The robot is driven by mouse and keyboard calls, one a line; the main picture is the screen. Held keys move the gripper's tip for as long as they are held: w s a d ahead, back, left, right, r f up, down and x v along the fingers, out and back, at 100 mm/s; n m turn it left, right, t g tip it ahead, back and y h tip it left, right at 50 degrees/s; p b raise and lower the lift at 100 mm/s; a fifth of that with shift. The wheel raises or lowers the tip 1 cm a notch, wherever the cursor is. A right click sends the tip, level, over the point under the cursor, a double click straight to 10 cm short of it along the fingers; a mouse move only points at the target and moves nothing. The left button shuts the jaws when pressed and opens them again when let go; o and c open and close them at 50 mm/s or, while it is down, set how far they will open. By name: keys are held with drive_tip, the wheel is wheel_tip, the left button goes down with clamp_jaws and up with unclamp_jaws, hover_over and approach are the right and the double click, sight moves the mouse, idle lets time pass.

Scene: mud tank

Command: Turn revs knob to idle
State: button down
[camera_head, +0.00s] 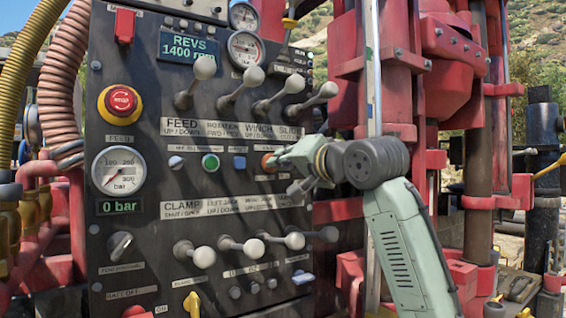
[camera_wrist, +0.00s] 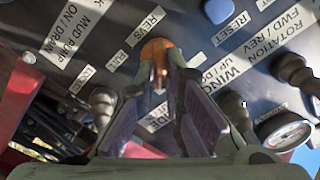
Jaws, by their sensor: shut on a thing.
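The revs knob (camera_wrist: 157,49) is a round orange knob on the dark control panel, beside a white "REVS" label in the wrist view. In the head view its orange edge (camera_head: 267,162) shows just left of my fingertips, in the middle row of controls. My gripper (camera_wrist: 165,80) is shut on the knob, with its fingertips at the knob's near side; it also shows in the head view (camera_head: 278,161). The fingers hide part of the knob, and I cannot tell its pointer position. The green display (camera_head: 188,48) reads "REVS 1400" with a small unit.
Grey ball-topped levers stand above (camera_head: 204,68) and below (camera_head: 203,257) my gripper. A green button (camera_head: 210,163) and a blue button (camera_head: 239,162) sit to its left. A red emergency stop (camera_head: 121,100) and a pressure gauge (camera_head: 119,170) are farther left.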

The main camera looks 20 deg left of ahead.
drive_tip(key=shift+n, duration=0.3)
drive_tip(key=shift+s+a+r+n+p, duration=0.1)
drive_tip(key=shift+n+p, duration=1.55)
drive_tip(key=shift+n, duration=2.35)
drive_tip(key=c, duration=1.7)
unclamp_jaws()
drive_tip(key=v, duration=1.2)
